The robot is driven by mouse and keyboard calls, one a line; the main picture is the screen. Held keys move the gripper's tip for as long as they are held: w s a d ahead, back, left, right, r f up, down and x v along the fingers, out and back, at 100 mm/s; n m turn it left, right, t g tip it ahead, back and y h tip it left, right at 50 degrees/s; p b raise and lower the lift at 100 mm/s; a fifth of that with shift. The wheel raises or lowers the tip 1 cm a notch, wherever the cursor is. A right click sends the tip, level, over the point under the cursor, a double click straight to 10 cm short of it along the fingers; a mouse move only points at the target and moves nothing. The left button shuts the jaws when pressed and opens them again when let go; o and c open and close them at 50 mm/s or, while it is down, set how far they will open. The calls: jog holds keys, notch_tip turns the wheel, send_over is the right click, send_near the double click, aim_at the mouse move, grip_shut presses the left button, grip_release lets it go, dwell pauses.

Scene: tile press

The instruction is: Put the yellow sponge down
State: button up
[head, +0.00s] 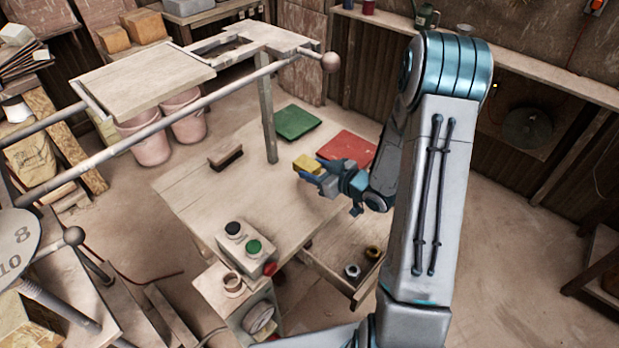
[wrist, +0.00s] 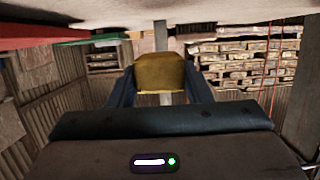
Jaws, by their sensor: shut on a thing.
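The yellow sponge (head: 307,164) is held at the end of my arm in the head view, above the pale wooden table (head: 230,195). My gripper (head: 313,171) is shut on it. In the wrist view the sponge (wrist: 160,73) sits between the two dark fingers of my gripper (wrist: 160,85). The side of the sponge toward the wrist camera shows. The exact gap between the sponge and the tabletop cannot be told.
A green mat (head: 296,122) and a red mat (head: 347,148) lie at the table's back. A dark-handled block (head: 226,157) is at left. A button box (head: 247,248) stands at the front, near an open drawer (head: 352,252) holding small rings.

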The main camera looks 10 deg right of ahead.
aim_at(310, 188)
jog(key=shift+w+a+f, duration=0.4)
jog(key=shift+a, duration=0.2)
jog(key=shift+f+p, duration=0.45)
jog(key=shift+f, duration=1.6)
jog(key=shift+f+b, duration=0.25)
jog(key=shift+b, duration=0.1)
jog(key=o, duration=0.9)
jog(key=shift+r, duration=0.1)
jog(key=shift+r, duration=0.1)
